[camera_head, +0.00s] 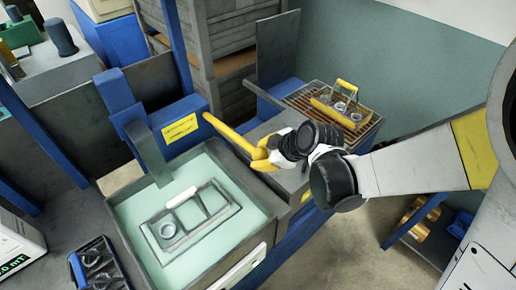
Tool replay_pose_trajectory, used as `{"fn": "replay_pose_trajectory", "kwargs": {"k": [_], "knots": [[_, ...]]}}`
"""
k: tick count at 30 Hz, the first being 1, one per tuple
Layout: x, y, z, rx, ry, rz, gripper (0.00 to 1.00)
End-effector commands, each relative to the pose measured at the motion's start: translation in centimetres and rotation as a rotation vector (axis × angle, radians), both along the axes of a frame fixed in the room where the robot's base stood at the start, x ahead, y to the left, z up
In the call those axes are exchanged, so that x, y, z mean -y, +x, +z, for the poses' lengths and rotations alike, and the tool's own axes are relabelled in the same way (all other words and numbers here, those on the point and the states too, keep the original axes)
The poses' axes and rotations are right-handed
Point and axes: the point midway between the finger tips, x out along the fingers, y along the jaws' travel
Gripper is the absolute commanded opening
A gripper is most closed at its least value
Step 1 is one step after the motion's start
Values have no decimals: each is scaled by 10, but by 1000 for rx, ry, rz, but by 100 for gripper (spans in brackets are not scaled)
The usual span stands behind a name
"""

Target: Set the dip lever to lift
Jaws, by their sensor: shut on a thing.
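The dip lever is a long yellow bar (224,129). It slopes from its upper-left end down to the right into my gripper (268,155), beside the right rim of a tank (128,212). My gripper is shut on the lever's lower-right part, and its fingers and black wrist hide that end and any pivot. A frame with a white handle (181,197) and a ring shape sits in the pale green tank. The label's text is too small to read.
A grate (361,127) at the back right bears a yellow-handled carrier (340,108) with several rings. Wooden crates (232,27) stand behind. Open floor shows at lower right.

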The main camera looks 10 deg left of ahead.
Motion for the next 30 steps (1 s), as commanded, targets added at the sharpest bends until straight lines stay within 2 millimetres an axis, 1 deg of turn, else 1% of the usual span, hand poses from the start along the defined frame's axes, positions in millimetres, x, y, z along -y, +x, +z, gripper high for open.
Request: {"fn": "replay_pose_trajectory", "kwargs": {"k": [1,3,6,12,15,19,24,30], "knots": [[2,-2,-26,-3,-3,1,0],[2,-3,-44,-3,-3,2,0],[2,-3,-66,-3,-3,2,0],[-1,0,-98,-3,-5,2,0],[-2,1,-108,-4,-5,3,0],[-4,2,-116,-4,-5,3,0],[-4,2,-120,-5,-6,3,0],[-4,1,-120,-7,-7,4,0]]}}
